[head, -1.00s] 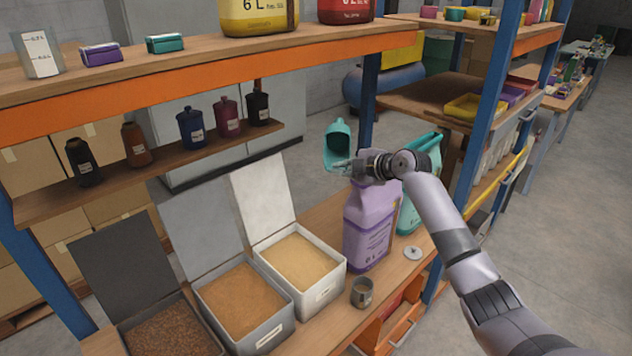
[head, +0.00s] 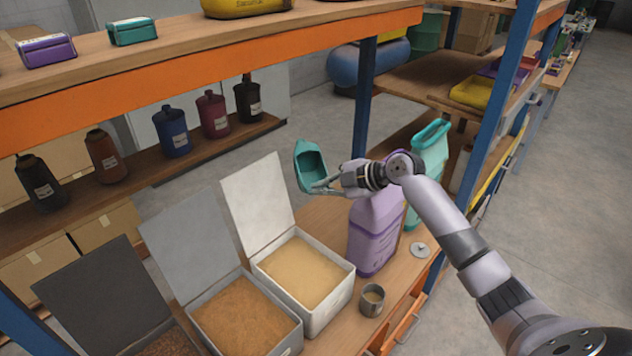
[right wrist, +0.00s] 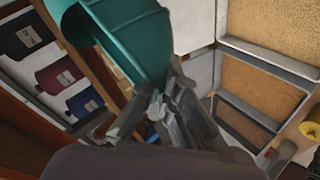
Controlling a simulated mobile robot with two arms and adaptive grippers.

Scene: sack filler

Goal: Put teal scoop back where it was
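The teal scoop (head: 310,165) is in the air above the back of the bench, to the right of the raised white lid. My right gripper (head: 332,184) is shut on the scoop's handle end, and the scoop's open mouth faces the camera. In the right wrist view the teal scoop (right wrist: 130,42) fills the top middle, and the fingers of my right gripper (right wrist: 158,108) close around its narrow end. The scoop touches nothing but the gripper. My left gripper is not in view.
Bins of tan (head: 303,272), orange-brown (head: 238,318) and dark brown grain stand open on the bench. A purple jug (head: 375,235), a teal jug (head: 430,150), a metal cup (head: 372,300) and a round lid (head: 420,250) stand at right. Dark bottles (head: 172,132) line the back shelf.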

